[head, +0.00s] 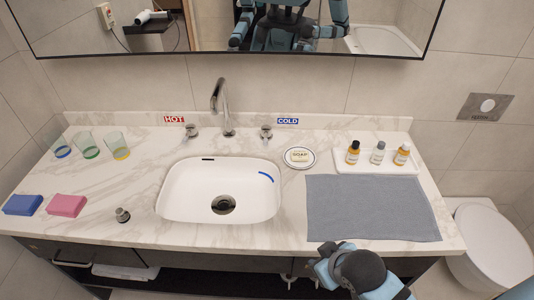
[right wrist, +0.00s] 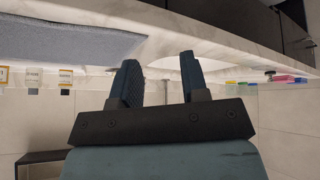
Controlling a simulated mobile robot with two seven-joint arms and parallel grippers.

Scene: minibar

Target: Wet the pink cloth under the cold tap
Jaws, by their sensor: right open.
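The folded pink cloth (head: 67,205) lies on the counter at the left, beside a folded blue cloth (head: 23,204). The curved tap spout (head: 220,97) stands behind the basin. The cold handle (head: 266,132) is to its right, below the blue COLD sign (head: 287,121). My right gripper (head: 322,263) is at the counter's front edge, right of the basin and far from the pink cloth. In the right wrist view its fingers (right wrist: 159,68) are apart with nothing between them. My left gripper is not seen.
A grey towel (head: 372,208) covers the counter's right side, before a white tray (head: 345,166) with small bottles. A soap dish (head: 299,157) sits right of the cold handle. Glasses (head: 88,145) stand at the back left. A metal knob (head: 122,215) is left of the basin.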

